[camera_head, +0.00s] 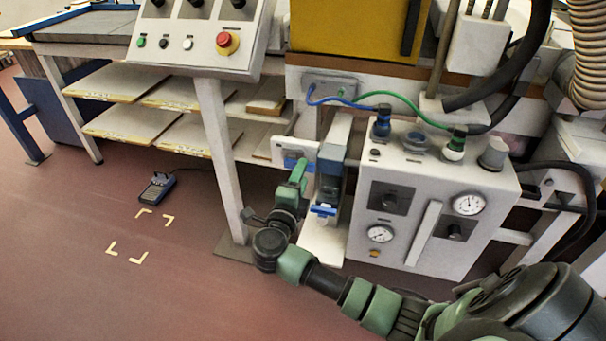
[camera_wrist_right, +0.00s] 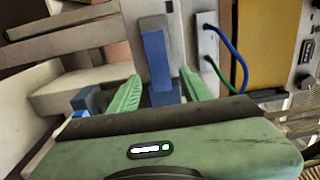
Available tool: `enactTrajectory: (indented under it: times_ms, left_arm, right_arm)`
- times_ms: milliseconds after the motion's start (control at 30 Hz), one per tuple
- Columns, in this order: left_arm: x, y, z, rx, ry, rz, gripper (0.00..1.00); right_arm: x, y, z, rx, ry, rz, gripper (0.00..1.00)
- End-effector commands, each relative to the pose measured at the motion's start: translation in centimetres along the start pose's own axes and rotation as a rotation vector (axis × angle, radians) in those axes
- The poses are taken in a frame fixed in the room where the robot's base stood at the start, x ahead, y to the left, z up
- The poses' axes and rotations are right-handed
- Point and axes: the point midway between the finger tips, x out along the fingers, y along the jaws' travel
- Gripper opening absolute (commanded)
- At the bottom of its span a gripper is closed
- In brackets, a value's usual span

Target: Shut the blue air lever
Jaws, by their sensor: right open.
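A blue lever (camera_head: 293,162) sits on a white plate (camera_head: 279,151) at the left side of the grey air unit. It lies roughly level in the head view, partly covered by my right gripper (camera_head: 299,172). In the right wrist view the blue lever (camera_wrist_right: 158,65) stands between the two green fingers of my right gripper (camera_wrist_right: 160,76), which is open. A gap shows on each side of the lever; whether a finger touches it I cannot tell. A second blue handle (camera_head: 323,210) sits lower, beside the gripper. My left gripper is not in view.
The air unit's grey panel (camera_head: 432,200) with gauges stands right of the levers. Blue (camera_head: 340,101) and green (camera_head: 400,108) hoses run above it. A control-box post (camera_head: 222,160) stands close to my gripper's left. The floor at lower left is mostly clear, with a handheld device (camera_head: 157,187).

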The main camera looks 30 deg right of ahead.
Motion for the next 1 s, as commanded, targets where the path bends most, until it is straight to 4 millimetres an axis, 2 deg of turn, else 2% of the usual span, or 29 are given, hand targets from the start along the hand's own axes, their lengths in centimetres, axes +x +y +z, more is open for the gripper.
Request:
enactTrajectory:
  times_ms: [167,433,467,600,633,1000]
  left_arm:
    - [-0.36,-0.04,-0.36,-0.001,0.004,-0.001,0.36]
    - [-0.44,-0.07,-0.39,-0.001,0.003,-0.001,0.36]
    - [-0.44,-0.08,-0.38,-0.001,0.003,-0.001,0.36]
    - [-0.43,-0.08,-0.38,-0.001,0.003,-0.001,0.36]
    - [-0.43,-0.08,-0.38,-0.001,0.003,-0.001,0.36]
    - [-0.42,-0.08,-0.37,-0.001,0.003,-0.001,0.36]
  right_arm:
    - [1.46,0.02,-0.01,-0.001,0.0,-0.001,0.47]
    - [1.63,0.05,-0.02,-0.001,0.0,0.0,0.47]
    - [1.63,0.05,-0.02,-0.001,0.0,0.0,0.42]
    - [1.61,0.05,-0.02,-0.001,0.0,0.0,0.03]
    - [1.61,0.05,-0.02,-0.001,0.0,0.0,0.0]
    - [1.59,0.08,-0.01,-0.001,0.0,0.001,0.0]
